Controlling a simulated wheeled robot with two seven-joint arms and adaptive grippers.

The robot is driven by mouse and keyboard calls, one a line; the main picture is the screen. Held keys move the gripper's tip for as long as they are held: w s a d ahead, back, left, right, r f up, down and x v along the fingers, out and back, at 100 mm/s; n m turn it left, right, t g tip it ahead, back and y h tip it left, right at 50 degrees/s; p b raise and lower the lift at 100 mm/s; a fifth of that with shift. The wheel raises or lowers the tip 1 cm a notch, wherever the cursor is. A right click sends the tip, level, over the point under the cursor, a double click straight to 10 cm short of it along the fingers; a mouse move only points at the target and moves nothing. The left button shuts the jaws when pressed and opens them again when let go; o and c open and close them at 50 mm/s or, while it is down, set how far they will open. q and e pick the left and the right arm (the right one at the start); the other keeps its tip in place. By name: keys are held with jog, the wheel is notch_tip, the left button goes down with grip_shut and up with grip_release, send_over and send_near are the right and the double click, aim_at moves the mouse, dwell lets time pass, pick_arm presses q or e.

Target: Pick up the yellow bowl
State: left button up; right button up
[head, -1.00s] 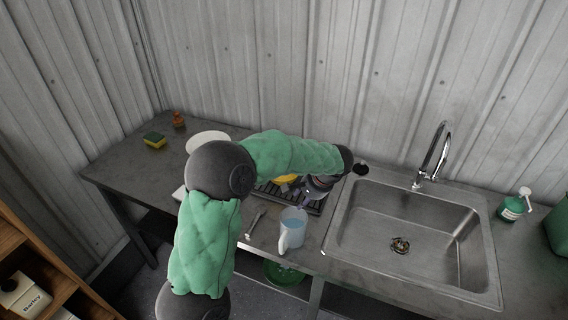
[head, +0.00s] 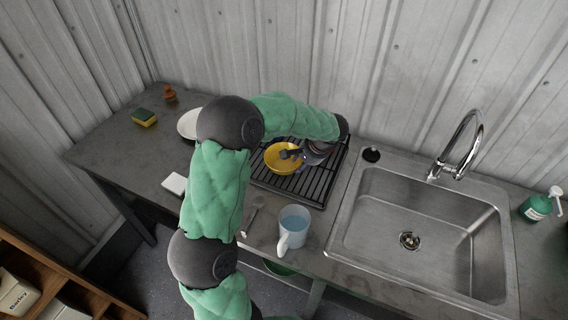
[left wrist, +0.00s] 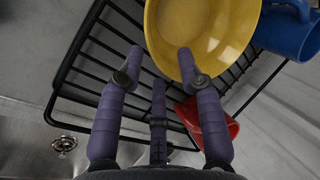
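The yellow bowl (head: 276,164) sits on the black wire drying rack (head: 318,190) left of the sink. In the left wrist view the bowl (left wrist: 215,25) fills the top middle. My left gripper (head: 290,154) is over the bowl's right side. In the left wrist view its purple fingers (left wrist: 160,55) are apart, one overlapping the bowl's inside and one outside its rim. Nothing is clamped between them, and I cannot tell whether a finger touches the bowl. My right gripper is not in view.
A blue mug (left wrist: 285,32) and a red object (left wrist: 208,118) are close to the bowl. A white plate (head: 187,124) is partly behind my arm.

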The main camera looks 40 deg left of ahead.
aim_at(293, 172)
pick_arm(q)
jog(key=shift+b+x, duration=0.55)
jog(key=shift+x, duration=2.1)
jog(key=shift+r, duration=0.1)
grip_shut()
